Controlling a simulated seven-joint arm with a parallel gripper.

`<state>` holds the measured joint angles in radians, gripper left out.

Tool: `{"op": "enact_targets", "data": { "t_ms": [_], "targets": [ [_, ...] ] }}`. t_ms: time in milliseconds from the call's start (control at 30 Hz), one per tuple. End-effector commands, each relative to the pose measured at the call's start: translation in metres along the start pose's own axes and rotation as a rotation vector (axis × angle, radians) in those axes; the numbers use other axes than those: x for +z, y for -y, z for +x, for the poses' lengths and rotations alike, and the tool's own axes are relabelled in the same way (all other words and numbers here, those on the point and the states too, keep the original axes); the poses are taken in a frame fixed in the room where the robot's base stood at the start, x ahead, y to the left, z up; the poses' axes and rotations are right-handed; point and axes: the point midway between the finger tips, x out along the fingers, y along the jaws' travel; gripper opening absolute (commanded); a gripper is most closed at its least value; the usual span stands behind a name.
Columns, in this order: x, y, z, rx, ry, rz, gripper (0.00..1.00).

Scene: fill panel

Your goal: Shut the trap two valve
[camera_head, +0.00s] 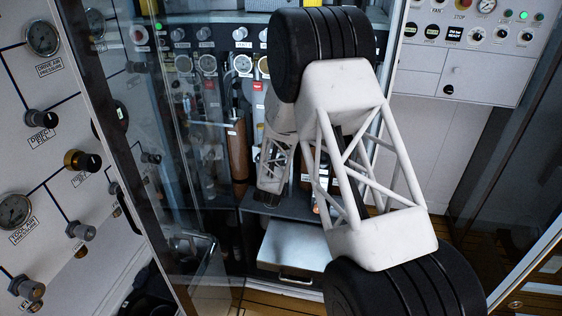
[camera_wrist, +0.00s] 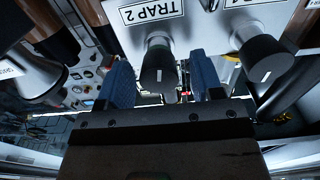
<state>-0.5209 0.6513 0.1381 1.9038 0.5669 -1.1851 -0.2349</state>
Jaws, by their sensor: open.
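The trap two valve knob (camera_wrist: 158,68) is a black cylinder with a white mark on its end, in the wrist view. It stands out from a pale panel beside an upside-down "TRAP 2" label (camera_wrist: 152,10). My gripper (camera_wrist: 163,80) is open, with one blue finger on each side of the knob in the picture. I see a gap on each side, and cannot tell how far the fingers reach along the knob. In the head view my own arm hides the gripper and this valve.
A similar black knob (camera_wrist: 262,58) sits close to the right finger, its label cut off. Brown cylinders stand near the panel. In the head view a glass door (camera_head: 150,150) stands left of the cabinet. A silver case (camera_head: 292,250) lies low inside.

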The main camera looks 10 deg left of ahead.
Motion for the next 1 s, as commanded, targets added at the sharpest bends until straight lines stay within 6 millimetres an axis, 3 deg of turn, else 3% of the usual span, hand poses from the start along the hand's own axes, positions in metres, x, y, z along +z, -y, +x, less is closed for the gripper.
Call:
{"op": "enact_targets", "data": {
  "t_ms": [467, 800, 1000],
  "targets": [
    [0.0002, -0.0001, 0.0083, 0.0, 0.0, 0.0, 0.6],
    [0.0002, -0.0002, 0.0082, 0.0, 0.0, 0.0, 0.11],
    [0.0001, -0.0002, 0.0083, 0.0, 0.0, 0.008, 0.11]
  ]
}}
